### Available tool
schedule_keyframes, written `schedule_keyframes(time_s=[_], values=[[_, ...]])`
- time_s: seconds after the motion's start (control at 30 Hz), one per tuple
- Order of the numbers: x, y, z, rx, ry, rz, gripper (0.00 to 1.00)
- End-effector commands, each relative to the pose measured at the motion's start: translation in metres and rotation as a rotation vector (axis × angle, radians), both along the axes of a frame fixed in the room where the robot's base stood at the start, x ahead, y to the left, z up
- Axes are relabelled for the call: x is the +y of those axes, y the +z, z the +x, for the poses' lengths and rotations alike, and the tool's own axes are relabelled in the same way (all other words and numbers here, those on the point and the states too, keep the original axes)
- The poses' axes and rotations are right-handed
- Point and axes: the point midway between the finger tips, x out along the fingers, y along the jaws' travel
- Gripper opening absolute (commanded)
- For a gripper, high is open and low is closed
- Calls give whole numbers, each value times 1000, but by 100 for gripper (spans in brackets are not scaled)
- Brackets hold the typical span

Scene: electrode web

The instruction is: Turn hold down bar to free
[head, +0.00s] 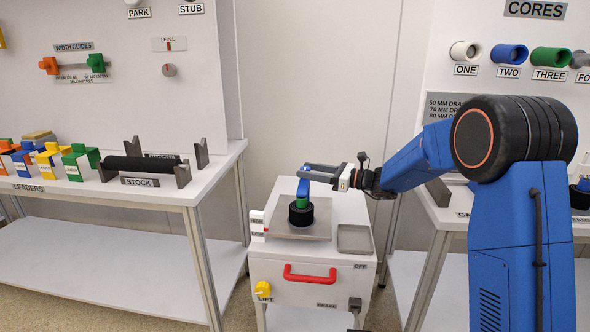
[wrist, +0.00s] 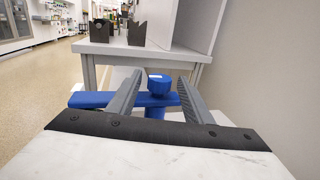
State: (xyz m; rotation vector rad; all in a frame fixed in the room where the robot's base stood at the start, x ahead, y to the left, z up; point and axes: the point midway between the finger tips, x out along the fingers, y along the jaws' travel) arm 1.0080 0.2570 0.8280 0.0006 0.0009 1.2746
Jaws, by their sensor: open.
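The hold down bar seems to be the blue part on top of the white cart. In the head view its blue upright (head: 303,190) stands above a green and black round piece (head: 301,211). In the wrist view a flat blue bar (wrist: 88,100) reaches left from a round blue knob (wrist: 159,84). My gripper (head: 305,173) is open at the top of the blue part. In the wrist view the fingers of my gripper (wrist: 158,80) stand either side of the knob, apart from it; the left finger crosses in front of the bar. No free marking is readable.
The cart (head: 308,262) has a red handle (head: 310,275), a yellow lift knob (head: 263,289) and a small grey tray (head: 355,239). A left bench (head: 130,195) holds leaders and a black stock roll (head: 139,164). A right bench (head: 455,218) stands close beside the cart.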

Motion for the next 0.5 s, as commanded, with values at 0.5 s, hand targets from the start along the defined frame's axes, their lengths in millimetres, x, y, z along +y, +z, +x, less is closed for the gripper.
schedule_keyframes(time_s=[0.5], values=[[52, 0, 15, -1, 0, 0, 46]])
